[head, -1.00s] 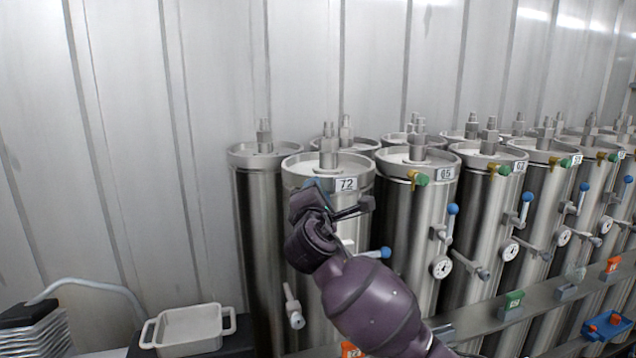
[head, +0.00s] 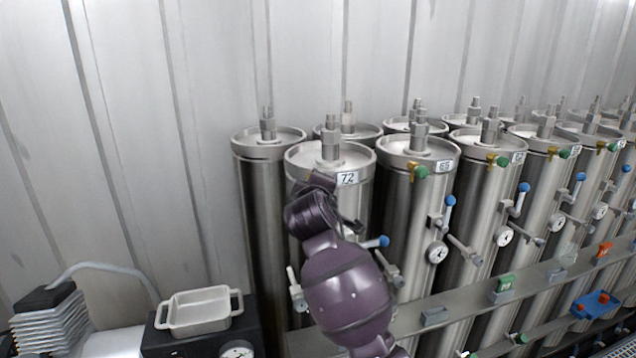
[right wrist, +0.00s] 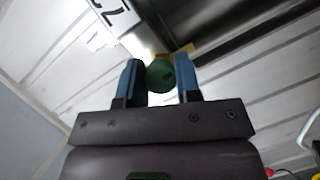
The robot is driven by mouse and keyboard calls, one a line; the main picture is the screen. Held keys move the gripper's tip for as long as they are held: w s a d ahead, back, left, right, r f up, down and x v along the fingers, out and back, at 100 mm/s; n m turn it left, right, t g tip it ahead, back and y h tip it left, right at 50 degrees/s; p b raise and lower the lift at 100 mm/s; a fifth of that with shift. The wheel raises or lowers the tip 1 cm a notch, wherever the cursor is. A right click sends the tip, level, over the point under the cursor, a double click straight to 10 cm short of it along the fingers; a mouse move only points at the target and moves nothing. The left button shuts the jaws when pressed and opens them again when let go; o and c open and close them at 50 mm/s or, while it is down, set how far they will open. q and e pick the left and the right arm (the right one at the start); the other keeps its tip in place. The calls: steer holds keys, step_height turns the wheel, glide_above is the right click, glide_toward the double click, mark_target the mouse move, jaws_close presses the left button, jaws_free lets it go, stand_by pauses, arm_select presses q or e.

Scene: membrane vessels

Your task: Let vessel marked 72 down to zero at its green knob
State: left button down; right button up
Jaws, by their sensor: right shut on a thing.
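The vessel marked 72 (head: 330,160) is a steel cylinder in the front row, with its white 72 label (head: 347,178) near the top. The label also shows in the right wrist view (right wrist: 116,14). My right gripper (right wrist: 161,80) is at the vessel's upper front, its two blue fingers on either side of the round green knob (right wrist: 160,76), shut on it. In the head view my purple wrist and forearm hide the knob and the middle of the vessel. A blue-tipped lever (head: 378,242) sticks out to the right. I cannot see this vessel's gauge. My left gripper is not in view.
The vessel marked 65 (head: 415,200) stands close on the right, with its own green knob (head: 420,171), blue lever and gauge (head: 437,252). More vessels continue right. A rail (head: 460,305) runs in front. A white tray (head: 200,312) stands at lower left.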

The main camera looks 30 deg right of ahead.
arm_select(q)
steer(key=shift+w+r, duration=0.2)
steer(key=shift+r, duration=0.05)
arm_select(e)
steer(key=shift+f+m+y, duration=0.1)
steer(key=shift+m+y, duration=0.4)
steer(key=shift+m, duration=0.4)
steer(key=shift+g, duration=0.3)
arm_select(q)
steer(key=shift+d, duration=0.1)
arm_select(e)
steer(key=o, duration=0.9)
arm_select(q)
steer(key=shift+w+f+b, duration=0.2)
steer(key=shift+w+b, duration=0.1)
steer(key=shift+b, duration=0.35)
arm_select(e)
steer(key=v, duration=1.1)
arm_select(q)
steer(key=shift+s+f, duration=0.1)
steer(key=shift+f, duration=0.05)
arm_select(e)
steer(key=shift+w, duration=0.1)
